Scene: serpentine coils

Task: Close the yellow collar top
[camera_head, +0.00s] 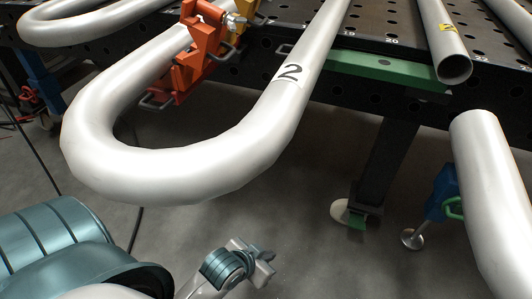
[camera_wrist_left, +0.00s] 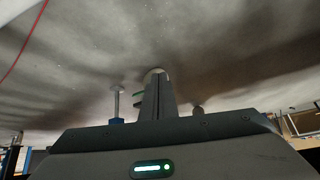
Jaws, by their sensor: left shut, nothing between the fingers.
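A small yellow part (camera_head: 247,9) shows at the top edge of the head view, behind an orange clamp (camera_head: 203,38) on the table's edge. It is mostly cut off and hidden, so I cannot tell whether its top is open or shut. My left gripper (camera_head: 264,262) is low at the bottom centre, shut and empty, in front of the coil and well away from the clamps. In the left wrist view, the dark gripper body with a green light fills the bottom. My right gripper is in neither view.
A thick white pipe bend (camera_head: 180,175), marked 2, juts from the perforated dark table (camera_head: 385,20) between my left gripper and the clamps. Pipe ends (camera_head: 478,135) stand at the right. A green bar (camera_head: 385,67) and a table leg (camera_head: 387,155) are below the edge. Grey floor is open around the gripper.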

